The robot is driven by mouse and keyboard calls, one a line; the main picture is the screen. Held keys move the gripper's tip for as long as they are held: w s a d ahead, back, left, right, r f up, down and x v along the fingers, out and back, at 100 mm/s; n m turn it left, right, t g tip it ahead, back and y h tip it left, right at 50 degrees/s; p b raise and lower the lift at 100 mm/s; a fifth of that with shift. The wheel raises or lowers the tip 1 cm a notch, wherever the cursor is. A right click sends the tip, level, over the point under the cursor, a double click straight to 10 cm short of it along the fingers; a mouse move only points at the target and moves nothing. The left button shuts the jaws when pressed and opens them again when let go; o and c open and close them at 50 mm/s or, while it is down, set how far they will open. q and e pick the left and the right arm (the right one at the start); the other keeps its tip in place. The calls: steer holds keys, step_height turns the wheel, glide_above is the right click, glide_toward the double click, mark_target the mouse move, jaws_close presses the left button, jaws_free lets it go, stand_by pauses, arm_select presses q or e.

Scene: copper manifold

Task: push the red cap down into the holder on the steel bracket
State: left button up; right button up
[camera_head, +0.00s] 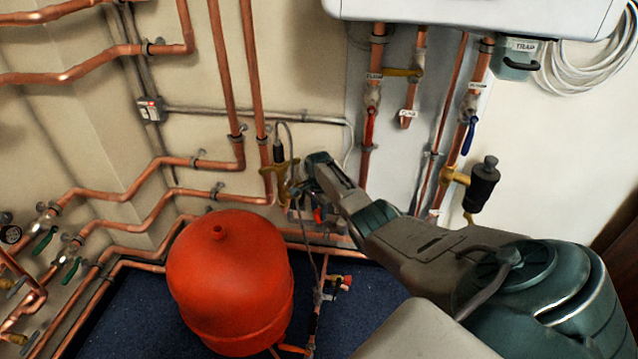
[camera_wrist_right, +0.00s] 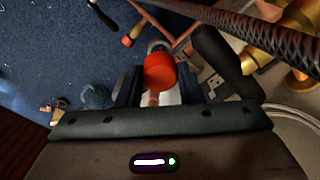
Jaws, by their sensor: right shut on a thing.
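My right gripper (camera_head: 308,206) reaches in from the lower right to the pipework at the wall. In the right wrist view, the gripper (camera_wrist_right: 161,88) has its dark fingers on either side of the red cap (camera_wrist_right: 160,73) and is shut on it. The red cap also shows as a small red spot (camera_head: 319,215) below the gripper in the head view. A grey metal piece, perhaps the steel bracket (camera_wrist_right: 216,82), lies beside the right finger. The holder is hidden or too small to make out, so I cannot tell whether the cap touches it. My left gripper is not in view.
A large red tank (camera_head: 226,270) stands on the blue floor, left of my right arm. Brass fittings (camera_wrist_right: 285,45) and a dark braided hose (camera_wrist_right: 245,22) are close to the gripper. Copper pipes run along the wall behind. A white boiler (camera_head: 480,12) hangs above.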

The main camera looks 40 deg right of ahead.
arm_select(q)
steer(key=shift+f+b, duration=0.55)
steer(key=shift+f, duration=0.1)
arm_select(e)
steer(key=shift+f, duration=0.7)
steer(key=o, duration=1)
steer(key=shift+s, duration=0.1)
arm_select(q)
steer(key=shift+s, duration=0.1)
arm_select(e)
steer(key=shift+o, duration=0.2)
steer(key=shift+f, duration=0.1)
steer(key=shift+s+a, duration=0.1)
step_height(320, 180, up, 7)
steer(key=p, duration=0.3)
steer(key=shift+f, duration=0.15)
step_height(320, 180, up, 3)
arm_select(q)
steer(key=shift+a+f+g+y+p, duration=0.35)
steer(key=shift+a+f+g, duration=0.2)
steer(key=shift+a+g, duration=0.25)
arm_select(e)
steer(key=shift+r, duration=0.85)
